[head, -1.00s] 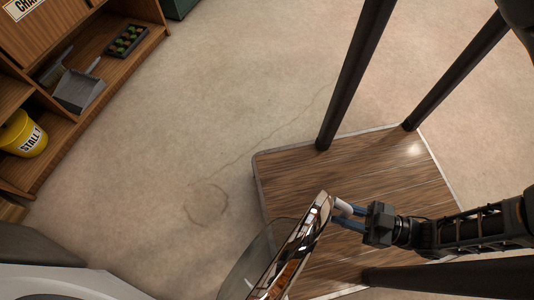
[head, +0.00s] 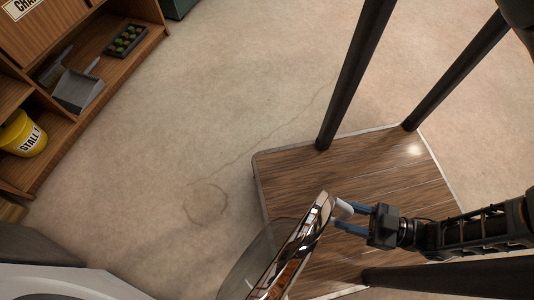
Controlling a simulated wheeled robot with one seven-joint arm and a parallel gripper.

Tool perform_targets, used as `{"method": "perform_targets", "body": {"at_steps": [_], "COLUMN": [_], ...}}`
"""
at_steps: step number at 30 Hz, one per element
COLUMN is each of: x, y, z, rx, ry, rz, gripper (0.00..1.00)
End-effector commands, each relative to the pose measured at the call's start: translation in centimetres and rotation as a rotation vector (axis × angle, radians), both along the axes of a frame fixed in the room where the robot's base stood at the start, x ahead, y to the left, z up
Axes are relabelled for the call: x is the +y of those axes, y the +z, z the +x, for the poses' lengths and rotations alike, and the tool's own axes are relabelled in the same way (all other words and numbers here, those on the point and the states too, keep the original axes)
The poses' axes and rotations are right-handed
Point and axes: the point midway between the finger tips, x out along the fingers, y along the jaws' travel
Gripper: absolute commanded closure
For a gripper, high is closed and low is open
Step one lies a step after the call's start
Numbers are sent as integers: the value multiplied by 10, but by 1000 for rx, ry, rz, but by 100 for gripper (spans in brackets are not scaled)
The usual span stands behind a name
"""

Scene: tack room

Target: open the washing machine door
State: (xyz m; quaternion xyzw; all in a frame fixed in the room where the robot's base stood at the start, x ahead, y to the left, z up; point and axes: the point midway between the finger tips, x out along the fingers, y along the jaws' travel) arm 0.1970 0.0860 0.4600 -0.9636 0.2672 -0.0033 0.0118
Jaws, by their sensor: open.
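The washing machine (head: 75,282) shows only as a white corner at the bottom left, with part of its dark round opening. Its door (head: 302,243), with glass and a shiny chrome rim, stands swung well out from the body, seen nearly edge-on. A pale handle (head: 343,208) sticks out at the door's upper right end. My gripper (head: 350,219) is open at the handle, its blue fingers pointing left. The fingertips are close to the handle; I cannot tell whether they touch it. The door's lower end is cut off by the picture edge.
A wooden shelf unit (head: 60,140) stands at the upper left, holding a yellow bucket (head: 22,135), a grey dustpan (head: 78,92) and a dark tray (head: 126,41). The pale floor (head: 230,100) between the shelf and the door is clear.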

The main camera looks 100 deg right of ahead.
Motion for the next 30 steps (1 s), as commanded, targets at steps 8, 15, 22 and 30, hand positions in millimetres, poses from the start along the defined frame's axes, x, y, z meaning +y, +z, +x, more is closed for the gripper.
{"method": "perform_targets", "body": {"at_steps": [8, 15, 22, 30], "x": [24, 35, 36, 36], "y": [-2, -1, 0, 0], "z": [-39, -57, -59, -59], "rx": [3, 1, 1, 1], "ry": [0, 1, 1, 1], "rz": [3, 2, 1, 1], "gripper": [58, 58, 58, 58]}}
